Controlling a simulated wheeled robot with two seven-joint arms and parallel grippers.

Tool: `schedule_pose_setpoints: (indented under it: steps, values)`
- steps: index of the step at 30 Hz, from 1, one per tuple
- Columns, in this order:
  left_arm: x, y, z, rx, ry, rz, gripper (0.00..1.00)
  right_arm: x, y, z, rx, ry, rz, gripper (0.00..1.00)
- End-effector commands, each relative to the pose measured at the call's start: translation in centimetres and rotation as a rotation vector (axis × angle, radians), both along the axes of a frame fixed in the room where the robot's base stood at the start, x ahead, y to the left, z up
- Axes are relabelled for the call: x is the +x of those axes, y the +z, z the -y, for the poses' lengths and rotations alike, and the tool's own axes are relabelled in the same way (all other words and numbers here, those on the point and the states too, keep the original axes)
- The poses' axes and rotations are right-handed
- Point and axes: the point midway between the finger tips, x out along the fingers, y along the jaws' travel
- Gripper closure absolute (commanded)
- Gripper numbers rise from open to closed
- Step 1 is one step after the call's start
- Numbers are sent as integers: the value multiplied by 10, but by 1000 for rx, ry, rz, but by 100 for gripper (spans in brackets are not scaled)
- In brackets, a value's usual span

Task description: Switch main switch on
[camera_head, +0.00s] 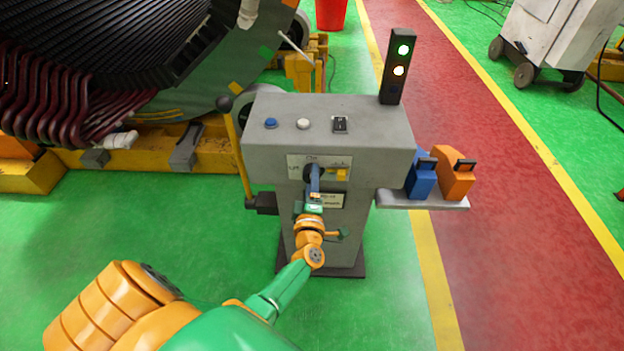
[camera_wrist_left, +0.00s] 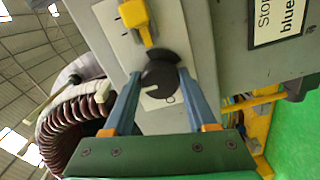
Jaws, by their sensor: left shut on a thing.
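The main switch (camera_wrist_left: 160,78) is a round black rotary knob with a pale mark on a light plate. In the head view it is the dark knob (camera_head: 311,172) on the front of the grey control console (camera_head: 270,158). My left gripper (camera_head: 314,184) reaches up to the console front. In the left wrist view its two blue fingers (camera_wrist_left: 158,85) stand on either side of the knob, shut on it. The fingers and wrist hide part of the knob in the head view. My right gripper is not in view.
A yellow switch (camera_wrist_left: 137,18) sits beside the knob. The console top has a blue button (camera_head: 271,123), a white button (camera_head: 303,124) and a black rocker (camera_head: 340,124). A signal lamp (camera_head: 397,66) shows green and white. Blue and orange blocks (camera_head: 455,180) stand on a side shelf.

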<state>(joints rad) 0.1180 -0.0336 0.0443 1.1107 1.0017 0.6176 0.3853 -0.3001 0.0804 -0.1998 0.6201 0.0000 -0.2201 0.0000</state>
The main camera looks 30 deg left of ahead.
Motion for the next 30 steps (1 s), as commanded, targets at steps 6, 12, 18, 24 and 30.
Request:
schedule_pose_setpoints:
  steps: [6, 12, 18, 24, 30]
  values:
    - [-1, -2, 1, 3, -2, -8, 98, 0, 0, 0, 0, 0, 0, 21]
    - [-1, -2, 1, 3, -2, -8, 35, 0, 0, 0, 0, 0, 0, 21]
    - [0, -1, 0, 2, -1, -5, 13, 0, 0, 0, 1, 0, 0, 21]
    - [-3, -1, 2, 2, -1, -4, 13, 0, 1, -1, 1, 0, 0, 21]
    - [-38, -1, 23, 1, -1, -7, 13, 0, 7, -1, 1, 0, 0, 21]
